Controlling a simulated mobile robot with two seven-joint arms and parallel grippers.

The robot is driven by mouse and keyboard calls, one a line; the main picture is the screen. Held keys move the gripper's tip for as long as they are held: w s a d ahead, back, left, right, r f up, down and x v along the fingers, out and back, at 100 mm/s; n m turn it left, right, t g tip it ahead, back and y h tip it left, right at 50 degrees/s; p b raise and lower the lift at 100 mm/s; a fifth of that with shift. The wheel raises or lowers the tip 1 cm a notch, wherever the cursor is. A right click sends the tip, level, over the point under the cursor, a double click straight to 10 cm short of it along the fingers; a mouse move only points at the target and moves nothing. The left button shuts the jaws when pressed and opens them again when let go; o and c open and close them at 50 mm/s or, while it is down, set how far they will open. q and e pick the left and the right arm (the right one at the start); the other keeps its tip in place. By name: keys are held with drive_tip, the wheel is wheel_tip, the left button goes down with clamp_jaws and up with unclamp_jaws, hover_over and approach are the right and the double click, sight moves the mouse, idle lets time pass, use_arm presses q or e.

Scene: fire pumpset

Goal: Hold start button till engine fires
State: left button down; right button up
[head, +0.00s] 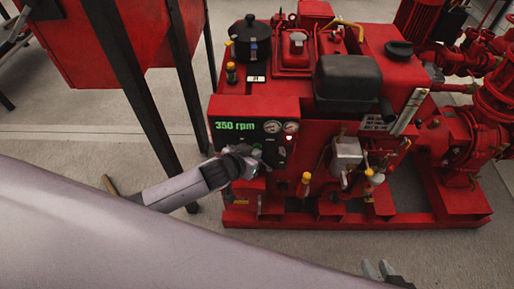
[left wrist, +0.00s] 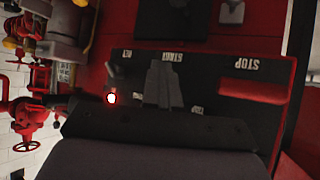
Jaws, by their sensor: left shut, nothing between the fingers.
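The red pumpset's control panel (head: 228,142) has a green display (head: 235,126) reading "350 rpm". My left gripper (head: 254,157) is shut, its tips at the panel's lower middle; it also shows in the left wrist view (left wrist: 163,84). The tips sit at the START label (left wrist: 165,57). The start button is hidden behind the fingers there, so I cannot see whether it is pressed in. A red lamp (head: 290,138) is lit, also in the left wrist view (left wrist: 111,98). My right gripper (head: 379,268) shows at the bottom edge, fingers apart and empty.
A STOP label (left wrist: 245,65) and a red bar-shaped control (left wrist: 247,91) lie beside START. Two round gauges (head: 282,127) sit right of the display. Black legs (head: 190,95) of a red tank (head: 103,48) stand left of the panel. Grey floor (head: 60,138) is open at left.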

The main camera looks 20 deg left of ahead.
idle(0.7)
use_arm(q)
drive_tip(key=shift+s+d+p, duration=0.25)
drive_tip(key=shift+s+p, duration=0.2)
drive_tip(key=shift+s, duration=0.35)
drive_tip(key=shift+s, duration=0.15)
drive_tip(key=shift+s+d+p, duration=0.25)
drive_tip(key=shift+s+p, duration=0.05)
drive_tip(key=shift+s, duration=0.45)
drive_tip(key=shift+s+d+p, duration=0.2)
drive_tip(key=shift+s+p, duration=0.05)
drive_tip(key=shift+s, duration=0.55)
drive_tip(key=shift+s+d+p, duration=0.25)
drive_tip(key=shift+s+p, duration=0.05)
drive_tip(key=shift+s, duration=0.45)
